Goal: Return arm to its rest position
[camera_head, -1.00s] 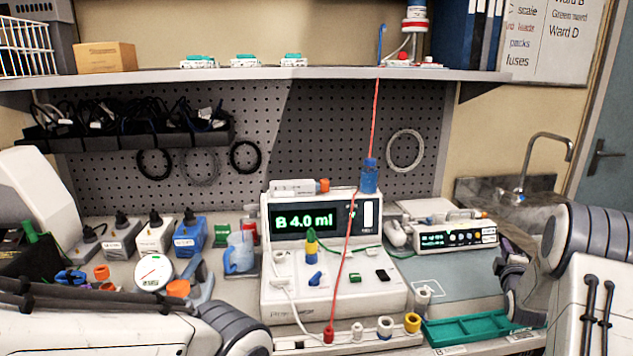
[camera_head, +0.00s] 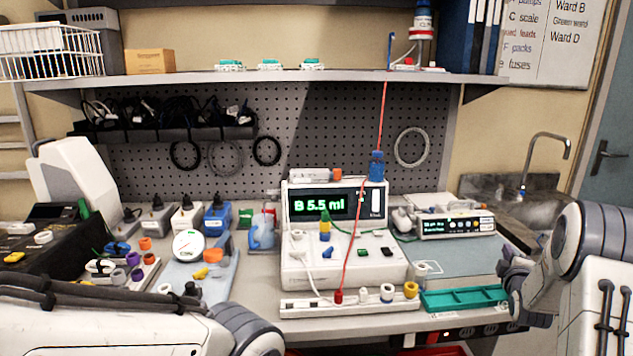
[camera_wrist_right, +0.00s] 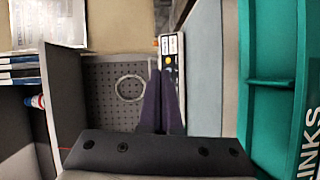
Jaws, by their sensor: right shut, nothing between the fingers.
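My right gripper (camera_head: 512,283) is at the right side of the head view, beside the right end of the green tray (camera_head: 465,299). Its dark fingers (camera_wrist_right: 160,105) lie together in the right wrist view, with nothing between them. My left arm (camera_head: 130,318) crosses the lower left of the head view, and its gripper is out of sight. The white infusion pump (camera_head: 345,270) stands in the middle of the bench, its display reading "B 5.5 ml". A red line runs from the blue-capped chamber (camera_head: 376,167) down to a red connector (camera_head: 338,296) on the front rail.
A smaller pump unit (camera_head: 455,226) stands right of the main pump. A sink tap (camera_head: 540,165) is at the far right. Several bottles and a round gauge (camera_head: 188,245) crowd the left bench. A shelf (camera_head: 270,77) spans above.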

